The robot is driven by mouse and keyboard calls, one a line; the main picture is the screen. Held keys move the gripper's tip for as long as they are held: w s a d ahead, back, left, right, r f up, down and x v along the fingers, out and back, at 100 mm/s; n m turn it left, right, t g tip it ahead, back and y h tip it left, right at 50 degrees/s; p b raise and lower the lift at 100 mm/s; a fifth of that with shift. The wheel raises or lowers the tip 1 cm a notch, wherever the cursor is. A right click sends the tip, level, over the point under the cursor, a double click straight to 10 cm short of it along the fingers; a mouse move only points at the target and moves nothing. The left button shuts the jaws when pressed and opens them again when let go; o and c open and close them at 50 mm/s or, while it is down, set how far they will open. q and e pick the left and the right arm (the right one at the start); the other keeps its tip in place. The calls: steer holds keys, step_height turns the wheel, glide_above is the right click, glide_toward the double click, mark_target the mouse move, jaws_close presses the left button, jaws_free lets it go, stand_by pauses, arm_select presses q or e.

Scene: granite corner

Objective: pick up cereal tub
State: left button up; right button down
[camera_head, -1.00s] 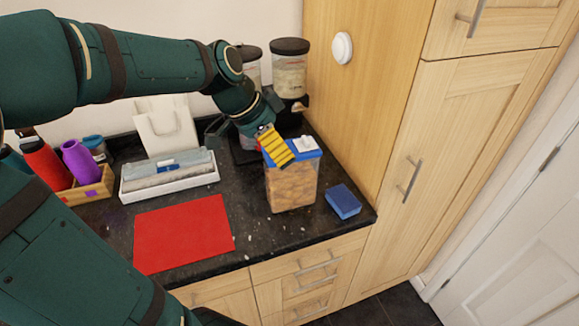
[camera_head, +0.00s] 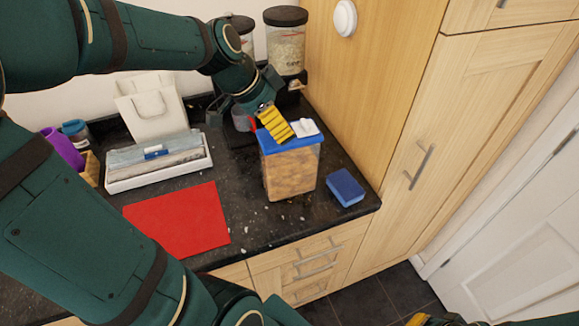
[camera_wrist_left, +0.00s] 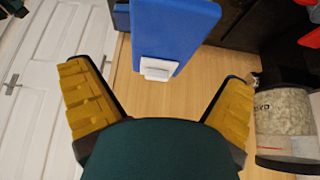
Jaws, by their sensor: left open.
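The cereal tub (camera_head: 291,175) is a clear box of brown cereal with a blue lid and a white flap on top. It stands upright on the dark counter. My left gripper (camera_head: 275,122) is at the lid's back left edge in the head view, its yellow pads pointing down toward the tub. In the left wrist view the jaws (camera_wrist_left: 155,75) are wide apart, with the blue lid (camera_wrist_left: 175,30) ahead between them and nothing held. Whether a finger touches the lid is unclear. A yellow and dark piece of my right gripper (camera_head: 420,320) shows at the bottom edge, mostly cut off.
A blue sponge (camera_head: 345,187) lies just right of the tub, near the counter's front edge. A red mat (camera_head: 178,220) lies to the left. A dispenser (camera_head: 286,40) stands behind the tub, and a wooden cabinet (camera_head: 375,90) borders the right. A white tray (camera_head: 160,165) is farther left.

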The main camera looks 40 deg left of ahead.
mark_target(289, 163)
arm_select(q)
steer(key=x, duration=0.6)
steer(key=shift+w+b, duration=0.3)
steer(key=shift+w, duration=0.1)
steer(key=c, duration=1.1)
steer(key=shift+c, duration=0.2)
